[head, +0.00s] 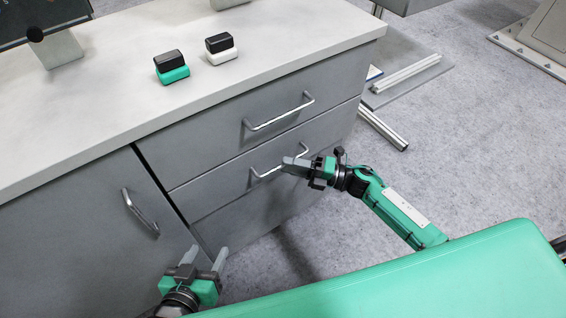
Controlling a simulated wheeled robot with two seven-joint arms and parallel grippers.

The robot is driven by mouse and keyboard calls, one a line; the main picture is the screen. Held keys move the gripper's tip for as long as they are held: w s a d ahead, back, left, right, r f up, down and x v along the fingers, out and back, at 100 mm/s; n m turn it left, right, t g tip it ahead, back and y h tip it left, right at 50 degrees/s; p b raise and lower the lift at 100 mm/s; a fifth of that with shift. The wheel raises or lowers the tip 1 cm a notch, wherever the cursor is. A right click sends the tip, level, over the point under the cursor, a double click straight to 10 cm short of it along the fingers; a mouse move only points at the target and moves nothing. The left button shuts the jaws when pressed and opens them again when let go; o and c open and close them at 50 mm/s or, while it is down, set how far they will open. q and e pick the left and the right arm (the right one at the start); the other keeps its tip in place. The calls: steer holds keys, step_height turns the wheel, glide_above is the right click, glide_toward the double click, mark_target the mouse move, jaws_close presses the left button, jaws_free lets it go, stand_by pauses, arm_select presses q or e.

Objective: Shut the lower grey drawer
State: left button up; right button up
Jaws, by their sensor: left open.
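The grey cabinet has two drawers with bar handles. The lower grey drawer (218,192) sits under the upper drawer (215,137), and its front looks about flush with the upper one. A small gap is hard to judge from above. My right gripper (292,164) is at the right part of the lower drawer's handle (262,173), with its fingers overlapping the bar in the picture. Whether they touch it or are closed on it is unclear.
A cabinet door (100,215) with a handle is left of the drawers. The white worktop (120,105) carries a black-and-green block (172,68) and a black-and-white block (221,49). Metal profiles (408,73) lie right of the cabinet. Open floor (480,160) is at the right.

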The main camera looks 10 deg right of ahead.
arm_select(q)
steer(key=shift+a, duration=0.1)
arm_select(e)
steer(key=v, duration=1.1)
steer(key=shift+r, duration=0.15)
